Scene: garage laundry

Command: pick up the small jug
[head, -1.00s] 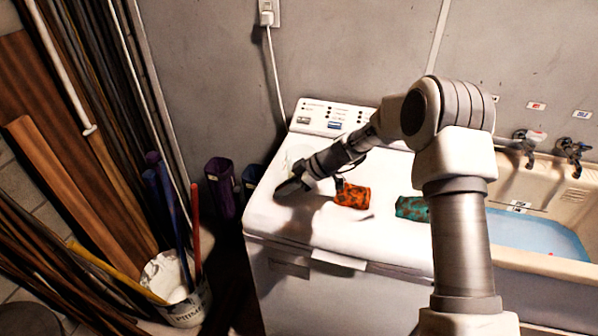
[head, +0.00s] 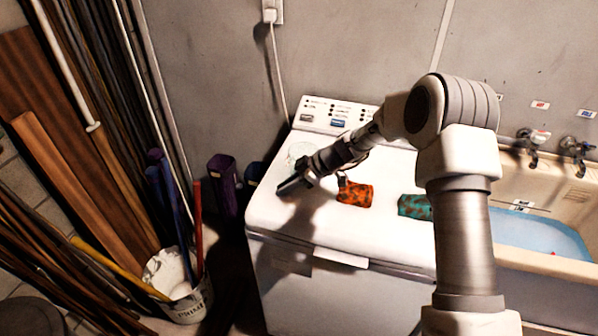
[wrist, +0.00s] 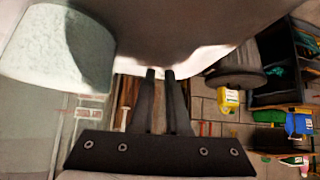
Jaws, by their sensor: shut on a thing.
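A pale, see-through thing that looks like the small jug (head: 299,151) is on the white machine's top, just behind my gripper (head: 287,188). A pale, speckled shape, likely the same jug (wrist: 45,45), fills the upper left of the wrist view. My gripper also shows in the wrist view (wrist: 160,74), with its dark fingers close together and a narrow gap between them. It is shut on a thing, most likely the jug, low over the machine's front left. The grip itself is too hard to see to tell which part is held.
The white machine (head: 310,222) also bears an orange spotted item (head: 355,194), close right of my gripper, and a teal patterned item (head: 414,206). A sink (head: 570,210) with blue water is at right. A bucket (head: 188,300) with poles stands on the floor at left.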

